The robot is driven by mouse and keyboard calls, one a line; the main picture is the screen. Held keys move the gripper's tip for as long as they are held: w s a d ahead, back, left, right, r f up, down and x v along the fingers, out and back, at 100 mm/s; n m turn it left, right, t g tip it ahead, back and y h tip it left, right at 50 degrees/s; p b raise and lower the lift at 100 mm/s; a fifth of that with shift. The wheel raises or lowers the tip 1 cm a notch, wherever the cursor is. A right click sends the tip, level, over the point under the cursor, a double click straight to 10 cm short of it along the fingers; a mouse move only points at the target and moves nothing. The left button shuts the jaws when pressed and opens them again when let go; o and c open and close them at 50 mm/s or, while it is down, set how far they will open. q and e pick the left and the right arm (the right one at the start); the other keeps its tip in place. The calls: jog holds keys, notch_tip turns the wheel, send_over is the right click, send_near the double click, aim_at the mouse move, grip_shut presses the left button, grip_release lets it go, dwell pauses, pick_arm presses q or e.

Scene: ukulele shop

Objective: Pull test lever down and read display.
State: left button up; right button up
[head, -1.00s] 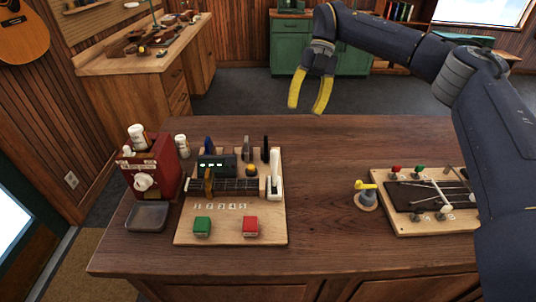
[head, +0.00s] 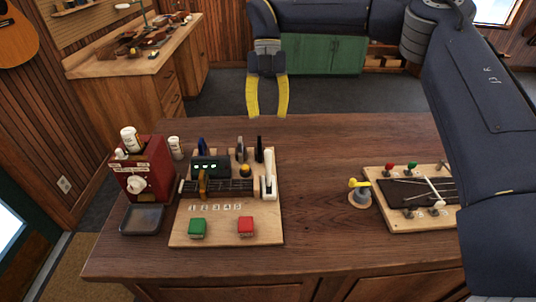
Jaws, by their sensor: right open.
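A wooden test board (head: 260,235) lies on the left half of the brown workbench. A white upright lever (head: 268,172) stands at its right edge. A small dark display (head: 210,166) with lit greenish marks sits at the back of the board; its reading is too small to make out. A green button (head: 197,227) and a red button (head: 246,226) are at the front. My right gripper (head: 267,112), with yellow fingers, is open and empty, pointing down above the bench's far edge, behind the lever and apart from it. My left gripper is not in view.
A red dispenser (head: 143,172) with a grey tray (head: 143,219) stands left of the board. A yellow-topped knob (head: 359,190) and a second board with strings (head: 400,218) are at the right. The bench between the boards is clear.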

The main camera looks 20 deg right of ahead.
aim_at(268, 150)
jog(key=x, duration=1.1)
jog(key=shift+s+f, duration=0.15)
jog(key=shift+f, duration=0.15)
grip_shut()
jog(key=shift+a, duration=0.1)
